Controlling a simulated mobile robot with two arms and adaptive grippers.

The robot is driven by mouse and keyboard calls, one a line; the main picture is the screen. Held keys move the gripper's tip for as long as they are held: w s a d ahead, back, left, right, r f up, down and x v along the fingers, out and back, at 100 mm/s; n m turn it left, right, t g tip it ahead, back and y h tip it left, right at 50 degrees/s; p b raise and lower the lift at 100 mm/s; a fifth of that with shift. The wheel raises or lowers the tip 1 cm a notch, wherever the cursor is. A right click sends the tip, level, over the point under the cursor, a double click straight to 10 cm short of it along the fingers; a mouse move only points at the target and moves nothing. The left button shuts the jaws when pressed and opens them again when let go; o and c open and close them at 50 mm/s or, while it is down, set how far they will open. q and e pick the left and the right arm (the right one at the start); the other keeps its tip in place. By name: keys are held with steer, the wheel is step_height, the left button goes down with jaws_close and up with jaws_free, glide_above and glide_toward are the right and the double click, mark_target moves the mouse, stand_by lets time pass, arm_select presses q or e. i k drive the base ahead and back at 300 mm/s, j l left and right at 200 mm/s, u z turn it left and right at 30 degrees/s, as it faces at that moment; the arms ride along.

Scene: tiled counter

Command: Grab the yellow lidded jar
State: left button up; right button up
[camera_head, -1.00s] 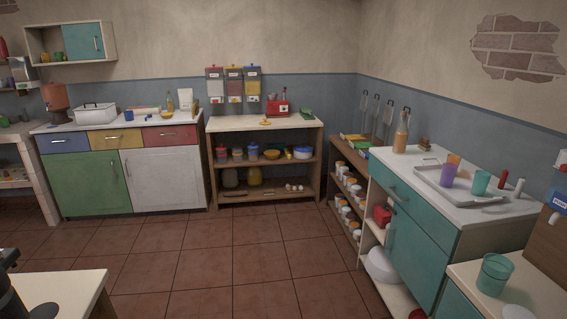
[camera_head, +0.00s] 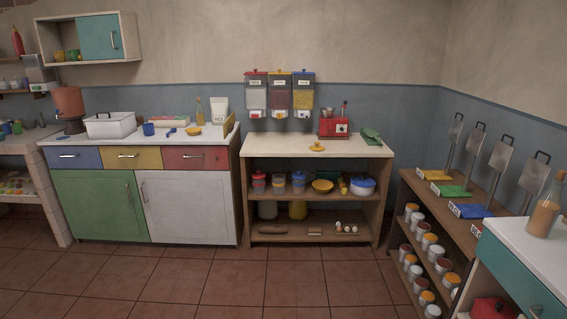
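Three small lidded jars stand in a row on the upper shelf of the wooden shelf unit straight ahead. The left one has a red lid, the right one a blue lid. The middle jar (camera_head: 279,184) is too small for me to be sure of its lid colour. A small yellow lid-like object (camera_head: 317,148) lies on the unit's pale top. Neither of my grippers is in view.
A yellow bowl (camera_head: 322,186) and a blue-lidded pot (camera_head: 362,186) share the upper shelf. Coloured cabinets (camera_head: 100,205) stand left; a low rack (camera_head: 415,200) with several cans stands right. A teal-fronted counter (camera_head: 515,270) juts in at lower right. The tiled floor (camera_head: 270,285) ahead is clear.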

mark_target(279, 180)
steer(key=i+u, duration=0.1)
steer(key=i, duration=0.55)
steer(key=i+u, duration=0.1)
steer(key=i, duration=0.55)
steer(key=i+l+u, duration=0.1)
steer(key=i, duration=0.55)
steer(key=l, duration=0.1)
